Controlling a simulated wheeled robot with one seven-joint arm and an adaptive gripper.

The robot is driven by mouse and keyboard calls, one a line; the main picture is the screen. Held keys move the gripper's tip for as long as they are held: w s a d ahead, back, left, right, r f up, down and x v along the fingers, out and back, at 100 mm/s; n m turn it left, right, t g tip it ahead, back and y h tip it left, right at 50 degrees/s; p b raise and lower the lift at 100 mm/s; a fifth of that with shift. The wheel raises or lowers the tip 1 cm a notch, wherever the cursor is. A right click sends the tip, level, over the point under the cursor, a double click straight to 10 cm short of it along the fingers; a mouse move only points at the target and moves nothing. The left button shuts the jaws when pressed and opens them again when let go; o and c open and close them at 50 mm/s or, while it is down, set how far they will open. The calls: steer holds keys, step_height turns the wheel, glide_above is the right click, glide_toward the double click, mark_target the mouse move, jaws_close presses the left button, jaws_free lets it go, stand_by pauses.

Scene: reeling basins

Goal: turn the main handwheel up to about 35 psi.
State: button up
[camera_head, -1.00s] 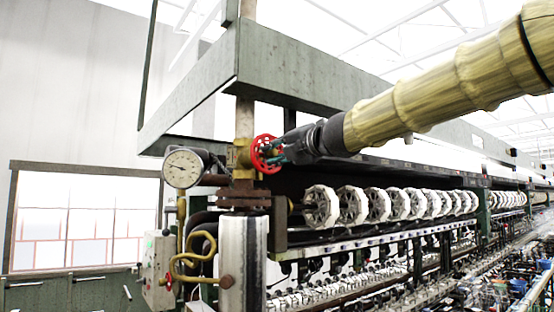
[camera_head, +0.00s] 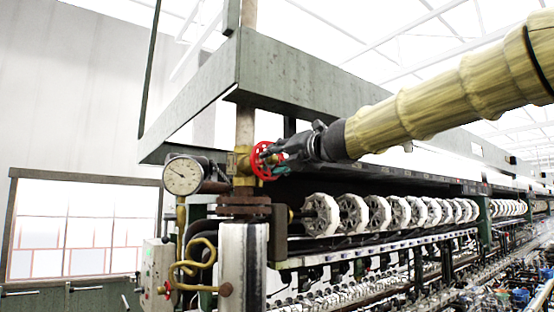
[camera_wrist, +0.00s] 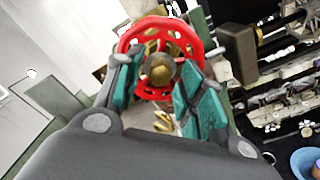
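The main handwheel (camera_head: 264,160) is red and spoked, on a brass valve (camera_head: 241,160) at the upright pipe. In the wrist view the handwheel (camera_wrist: 187,42) faces me, with its brass hub in the middle. My gripper (camera_head: 272,154) is at the front of the wheel. In the wrist view my gripper (camera_wrist: 160,84) has its teal-padded fingers apart, on either side of the hub and overlapping the lower rim. I cannot tell if they touch it. The round white pressure gauge (camera_head: 182,175) is left of the valve. Its needle points to the upper left; its numbers are too small to read.
A grey steel beam (camera_head: 190,108) runs above the wheel. A row of white reels (camera_head: 350,213) is to the right. A pale control box (camera_head: 158,265) and yellow bent pipe (camera_head: 200,243) are below the gauge. A silver cylinder (camera_head: 243,265) stands below the valve.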

steer(key=p+v, duration=0.1)
steer(key=v, duration=0.1)
steer(key=shift+s+d+r, duration=0.1)
steer(key=shift+d+r, duration=0.05)
steer(key=shift+d, duration=0.15)
steer(key=p+v, duration=0.1)
steer(key=v, duration=0.3)
steer(key=shift+s+p, duration=0.1)
steer(key=shift+p, duration=0.25)
steer(key=shift+a, duration=0.1)
